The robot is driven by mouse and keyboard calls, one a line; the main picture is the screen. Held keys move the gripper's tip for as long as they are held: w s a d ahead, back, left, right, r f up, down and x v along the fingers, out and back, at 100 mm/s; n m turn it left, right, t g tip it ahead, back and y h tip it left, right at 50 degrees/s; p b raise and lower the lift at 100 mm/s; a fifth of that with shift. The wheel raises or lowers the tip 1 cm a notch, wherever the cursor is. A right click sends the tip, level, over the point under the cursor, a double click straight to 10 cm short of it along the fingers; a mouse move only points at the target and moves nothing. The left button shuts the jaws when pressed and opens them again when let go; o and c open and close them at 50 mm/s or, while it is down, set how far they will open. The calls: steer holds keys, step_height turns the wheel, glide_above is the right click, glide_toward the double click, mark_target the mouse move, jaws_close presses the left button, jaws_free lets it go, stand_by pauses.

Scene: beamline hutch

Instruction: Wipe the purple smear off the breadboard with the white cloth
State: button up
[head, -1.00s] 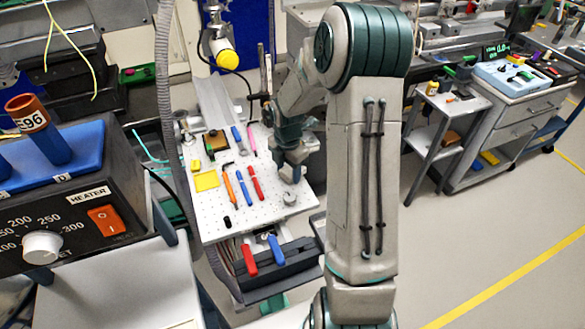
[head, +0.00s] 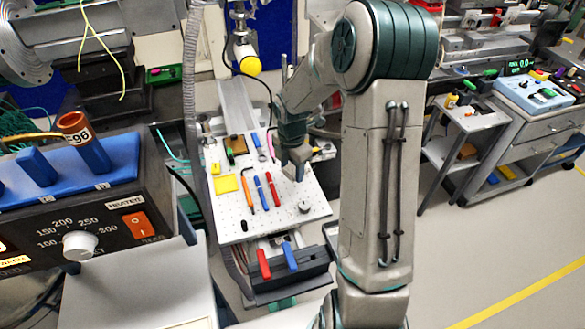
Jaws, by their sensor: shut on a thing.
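The white breadboard (head: 230,225), a perforated plate, lies left of my arm with tools on it. My gripper (head: 297,174) is over its right part, pointing down and shut. It is small in this view, and the white cloth cannot be made out clearly at the fingertips against the pale board. No cloth shows elsewhere on the board. I cannot make out the purple smear; my gripper and forearm cover part of the right side. I cannot tell whether the fingertips touch the board.
A yellow square (head: 226,184), an orange tool (head: 246,191), a blue pen (head: 259,191) and a red pen (head: 272,189) lie left of my gripper. A round grey knob (head: 305,207) stands in front. A heater box (head: 90,210) fills the left foreground. Floor is clear at right.

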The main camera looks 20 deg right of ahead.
steer(key=shift+r+p, duration=0.65)
steer(key=shift+r, duration=0.5)
